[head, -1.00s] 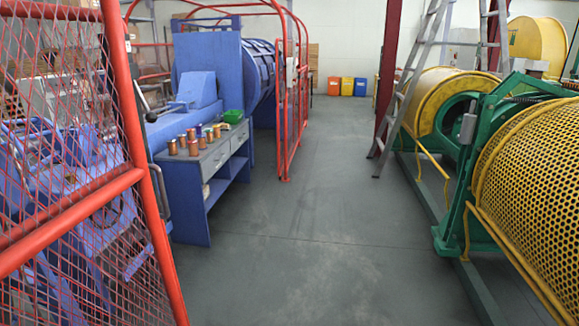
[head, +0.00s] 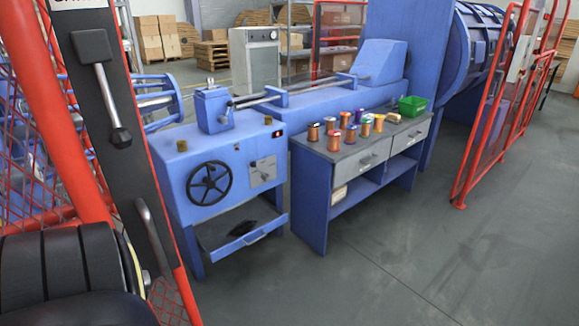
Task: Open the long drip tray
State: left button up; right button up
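A shallow tray (head: 215,241) with a bar handle (head: 256,239) on its front sits low under the blue machine cabinet (head: 180,215) with the black handwheel (head: 209,183). A dark object lies in it. I cannot tell whether this is the long drip tray, or how far out it is. No other long tray stands out clearly in the head view. Neither of my grippers is in view.
A blue workbench (head: 306,205) with two grey drawers, several spools and a green bin (head: 413,106) stands right of the cabinet. A red mesh guard (head: 57,122) and dark post (head: 112,115) are close at left. The floor (head: 385,270) at front right is clear.

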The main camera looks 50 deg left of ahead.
aim_at(220, 234)
jog(key=i, duration=1.1)
jog(key=u, duration=2.05)
jog(key=i, duration=1.45)
jog(key=u, duration=0.9)
